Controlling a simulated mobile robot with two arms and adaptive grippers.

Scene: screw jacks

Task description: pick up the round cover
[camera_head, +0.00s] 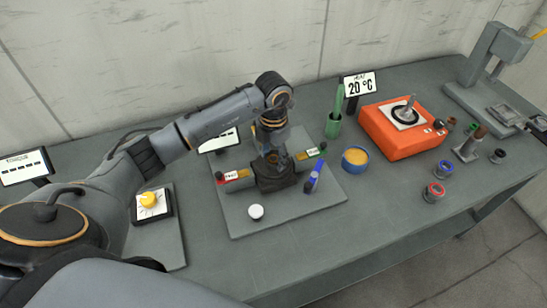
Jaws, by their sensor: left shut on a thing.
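My left gripper (274,157) reaches down from above onto a dark block (277,181) in the middle of a grey board. It is shut on a small part at the top of this block. The fingers hide most of that part, so I cannot tell whether it is the round cover. A small white round piece (256,212) lies on the board in front of the block, apart from the gripper. A red-and-yellow labelled piece (234,175) and a green labelled piece (309,154) are at the block's two sides. My right gripper is out of view.
The grey board (248,230) lies on a long grey table. A blue piece (315,176) stands right of the block. Further right are a blue tub (355,159), a green cup (333,126), an orange hotplate (395,140) and several small jars. A yellow button (148,199) is at left.

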